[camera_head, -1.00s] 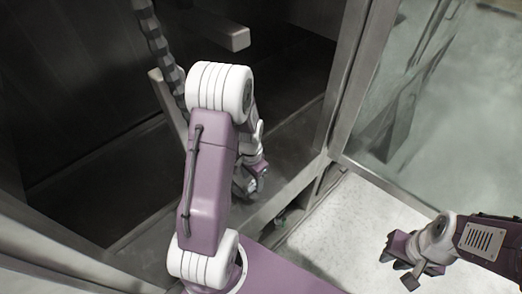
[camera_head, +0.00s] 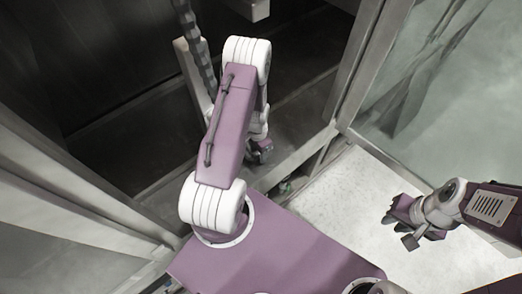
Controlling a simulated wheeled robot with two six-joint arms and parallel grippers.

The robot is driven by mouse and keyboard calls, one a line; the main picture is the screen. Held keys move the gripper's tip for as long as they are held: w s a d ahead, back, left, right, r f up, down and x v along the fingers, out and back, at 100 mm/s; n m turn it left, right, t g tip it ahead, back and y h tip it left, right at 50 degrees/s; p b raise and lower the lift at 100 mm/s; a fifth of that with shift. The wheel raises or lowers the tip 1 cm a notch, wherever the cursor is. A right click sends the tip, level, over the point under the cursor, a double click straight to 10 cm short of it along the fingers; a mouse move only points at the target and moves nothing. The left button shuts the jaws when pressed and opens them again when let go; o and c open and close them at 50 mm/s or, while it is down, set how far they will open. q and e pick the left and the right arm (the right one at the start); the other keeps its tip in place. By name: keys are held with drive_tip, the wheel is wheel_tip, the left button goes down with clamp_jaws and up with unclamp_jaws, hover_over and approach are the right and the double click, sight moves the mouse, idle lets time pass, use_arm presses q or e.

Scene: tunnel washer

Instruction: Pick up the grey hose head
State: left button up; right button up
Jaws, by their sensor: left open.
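I cannot make out a grey hose head in this view. A dark ribbed hose (camera_head: 196,48) hangs at the top, behind my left arm, and its ends are out of sight. My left gripper (camera_head: 260,155) is low inside the washer opening, partly hidden behind my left arm. It is open, and nothing shows between its fingers. My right gripper (camera_head: 397,229) is out over the pale floor at the right. Its fingers look apart and empty.
A metal frame post (camera_head: 357,65) and a low sill (camera_head: 302,152) edge the dark washer interior (camera_head: 90,65). A pale upright bar (camera_head: 190,75) stands beside the hose. A glass panel (camera_head: 440,90) is at the right.

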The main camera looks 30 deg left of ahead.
use_arm(q)
drive_tip(key=shift+f, duration=0.35)
drive_tip(key=shift+w+f, duration=0.1)
drive_tip(key=shift+w, duration=0.1)
drive_tip(key=shift+s, duration=0.1)
clamp_jaws()
